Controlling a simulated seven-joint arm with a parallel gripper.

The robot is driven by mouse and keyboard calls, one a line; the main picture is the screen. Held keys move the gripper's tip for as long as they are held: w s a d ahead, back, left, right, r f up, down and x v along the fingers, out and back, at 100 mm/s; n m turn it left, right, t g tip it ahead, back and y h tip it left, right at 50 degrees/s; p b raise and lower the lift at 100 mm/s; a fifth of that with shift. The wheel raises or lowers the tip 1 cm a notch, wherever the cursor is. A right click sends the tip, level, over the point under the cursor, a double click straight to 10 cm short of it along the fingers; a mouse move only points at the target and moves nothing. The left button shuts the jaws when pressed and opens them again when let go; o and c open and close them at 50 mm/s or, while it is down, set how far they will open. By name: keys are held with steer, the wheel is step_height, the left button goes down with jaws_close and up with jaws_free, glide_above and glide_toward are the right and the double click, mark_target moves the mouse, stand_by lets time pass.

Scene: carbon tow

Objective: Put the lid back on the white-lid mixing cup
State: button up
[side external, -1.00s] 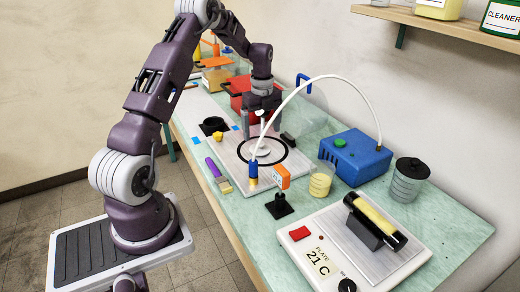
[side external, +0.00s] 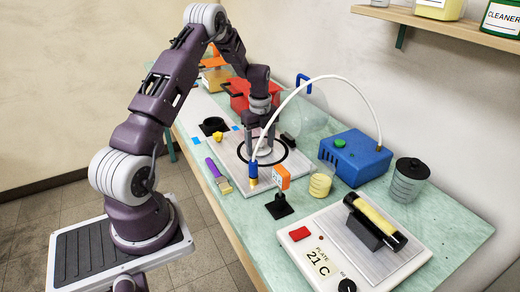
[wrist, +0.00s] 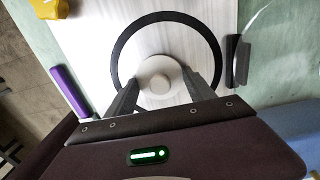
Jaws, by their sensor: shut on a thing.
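My gripper (side external: 262,152) is low over the pale plate, inside the black ring. In the wrist view my gripper (wrist: 160,88) is shut on a round white lid (wrist: 158,66), with a finger on each side of its raised middle. The fingers mostly hide the lid in the side view, and I cannot tell whether it touches the plate. A clear cup (side external: 321,182) with pale yellow contents stands to the right of the plate. I see no lid on it. Another clear cup (side external: 407,184) farther right has a black lid.
A white tube arches from a blue box (side external: 355,158) to a blue-and-brass fitting (side external: 252,176) near the gripper. An orange sign (side external: 281,179) on a black stand is in front of the cup. A hot plate (side external: 300,250) fills the near right. A brush (side external: 217,174) lies left.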

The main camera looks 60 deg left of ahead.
mark_target(260, 143)
step_height(260, 143, up, 8)
steer(key=shift+r, duration=0.15)
steer(key=w+d+r+m, duration=0.3)
steer(key=d, duration=0.9)
steer(key=w+d+r+m, duration=0.2)
steer(key=w+d+m, duration=0.15)
steer(key=d, duration=0.85)
steer(key=shift+n, duration=0.25)
steer(key=shift+a+f, duration=0.15)
steer(key=shift+f, duration=1.2)
steer(key=shift+a+f, duration=0.1)
steer(key=shift+f, duration=1.25)
steer(key=shift+f, duration=0.15)
steer(key=o, duration=1.6)
